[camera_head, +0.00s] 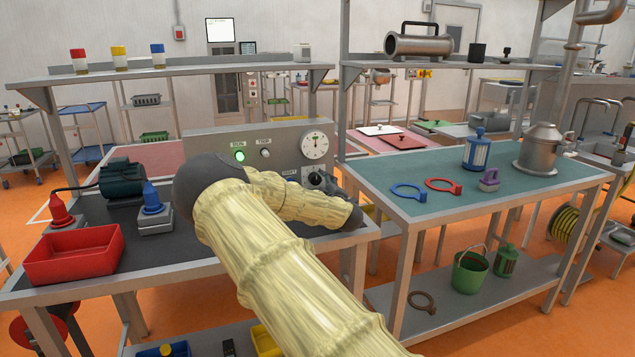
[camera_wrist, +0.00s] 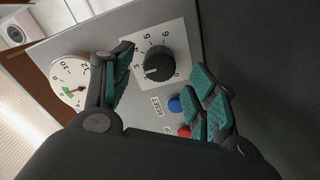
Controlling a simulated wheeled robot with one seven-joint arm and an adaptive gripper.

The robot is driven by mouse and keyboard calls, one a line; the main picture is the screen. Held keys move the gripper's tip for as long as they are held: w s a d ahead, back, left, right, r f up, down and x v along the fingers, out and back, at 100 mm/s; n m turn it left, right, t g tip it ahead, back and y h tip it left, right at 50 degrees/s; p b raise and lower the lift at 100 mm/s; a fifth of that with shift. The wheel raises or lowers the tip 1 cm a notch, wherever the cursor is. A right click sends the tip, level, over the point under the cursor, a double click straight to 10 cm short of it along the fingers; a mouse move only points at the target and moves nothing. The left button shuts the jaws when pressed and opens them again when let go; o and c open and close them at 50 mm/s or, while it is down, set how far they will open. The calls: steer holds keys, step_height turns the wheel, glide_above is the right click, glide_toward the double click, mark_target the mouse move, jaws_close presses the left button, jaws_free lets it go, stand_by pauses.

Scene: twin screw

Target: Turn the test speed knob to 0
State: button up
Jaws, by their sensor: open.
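The test speed knob (camera_wrist: 158,64) is a round black knob on a white numbered dial plate on the grey panel (camera_head: 285,148). In the wrist view it is upper middle, and its white mark points to the left, near the 3; the picture is turned. My gripper (camera_wrist: 165,75) is open, with one green-padded finger left of the knob and the other right of and below it. I cannot tell whether either finger touches it. In the head view my gripper (camera_head: 326,182) is at the panel's lower right, and my arm hides much of that area.
A dial gauge (camera_head: 314,146) sits above my gripper; a lit green lamp (camera_head: 239,156) is further left. Beside the knob are a blue button (camera_wrist: 175,105) and a red button (camera_wrist: 184,132), close to the right finger. A red tray (camera_head: 75,256) stands on the bench's left.

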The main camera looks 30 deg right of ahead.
mark_target(317, 181)
steer(key=shift+x, duration=1.65)
steer(key=shift+c, duration=0.2)
steer(key=c, duration=1)
